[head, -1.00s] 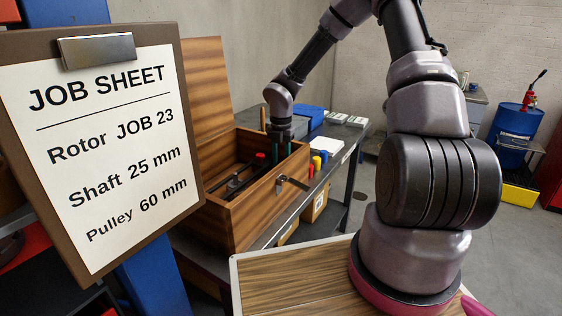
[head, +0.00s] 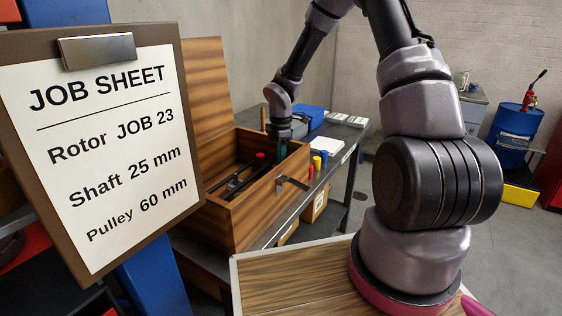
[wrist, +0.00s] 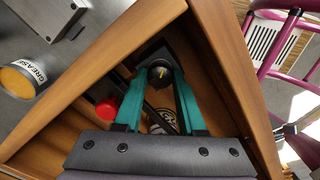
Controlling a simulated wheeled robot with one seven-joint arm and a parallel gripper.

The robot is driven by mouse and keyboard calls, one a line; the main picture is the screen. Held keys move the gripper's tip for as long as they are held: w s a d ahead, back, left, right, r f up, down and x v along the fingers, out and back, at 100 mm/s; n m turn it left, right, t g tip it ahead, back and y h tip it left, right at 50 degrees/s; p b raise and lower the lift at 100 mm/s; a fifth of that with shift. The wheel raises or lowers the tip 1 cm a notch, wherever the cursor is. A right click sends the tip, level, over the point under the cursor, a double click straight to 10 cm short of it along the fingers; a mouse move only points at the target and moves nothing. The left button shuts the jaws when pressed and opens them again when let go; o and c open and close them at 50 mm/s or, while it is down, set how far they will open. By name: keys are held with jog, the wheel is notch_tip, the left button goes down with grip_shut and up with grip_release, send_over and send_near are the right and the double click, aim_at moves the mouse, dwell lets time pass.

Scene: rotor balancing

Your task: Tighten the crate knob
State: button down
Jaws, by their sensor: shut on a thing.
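The wooden crate (head: 238,222) stands open on the bench, its lid raised at the back. In the wrist view, the teal fingers of my gripper (wrist: 160,84) reach down into a crate corner and are shut on a black knob (wrist: 160,74) with a yellow mark on top. The knob's base is partly hidden by the fingers. In the head view my gripper (head: 281,149) is at the crate's far right inside corner, and the black knob cannot be made out there. A red knob (wrist: 106,108) sits beside the fingers, apart from them; it also shows in the head view (head: 260,155).
The crate walls (wrist: 225,60) stand close around my gripper. A metal latch (head: 292,182) sticks out from the front wall. A grease can (wrist: 22,77) stands outside the crate. A job sheet (head: 105,140) hangs at left.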

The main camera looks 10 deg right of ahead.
jog(key=m, duration=1.2)
jog(key=shift+m, duration=0.3)
jog(key=m, duration=0.6)
jog(key=shift+m, duration=0.3)
jog(key=m, duration=0.5)
jog(key=shift+m, duration=0.7)
jog(key=c, duration=0.5)
grip_release()
